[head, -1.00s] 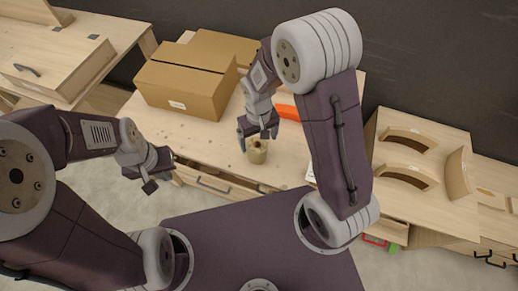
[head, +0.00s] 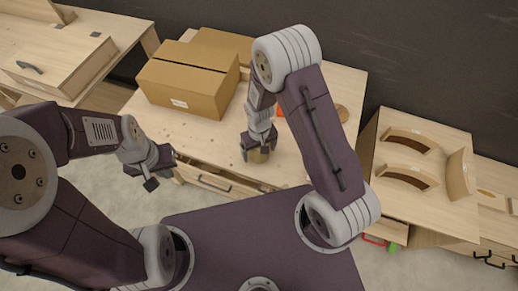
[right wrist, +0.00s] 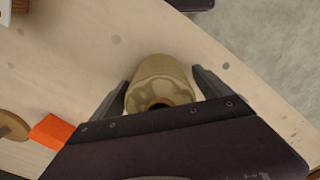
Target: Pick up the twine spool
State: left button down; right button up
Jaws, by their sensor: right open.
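The twine spool (head: 259,157), a tan cylinder with a dark hole in its end, stands on the wooden workbench (head: 185,135) near its front edge. My right gripper (head: 258,147) is down over it and partly hides it in the head view. In the right wrist view the spool (right wrist: 160,82) sits between the two dark fingers of this gripper (right wrist: 162,90), which are apart with a gap on each side. My left gripper (head: 162,172) is empty in front of the bench's left part, its fingers apart.
Cardboard boxes (head: 185,87) stand at the back left of the bench. An orange thing (right wrist: 53,131) and a round wooden piece (right wrist: 12,126) lie near the spool. A drawer (head: 215,180) shows below the front edge. Curved wooden forms (head: 408,176) lie on the right-hand table.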

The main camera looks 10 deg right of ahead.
jog(key=c, duration=1.6)
notch_tip(320, 180, up, 4)
jog(key=shift+w+r, duration=0.1)
jog(key=shift+r, duration=0.15)
jog(key=s+a+r, duration=0.5)
jog(key=s+r, duration=0.1)
jog(key=s, duration=0.4)
jog(key=shift+s+a+r, duration=0.2)
jog(key=shift+s+r, duration=0.1)
jog(key=shift+r, duration=0.05)
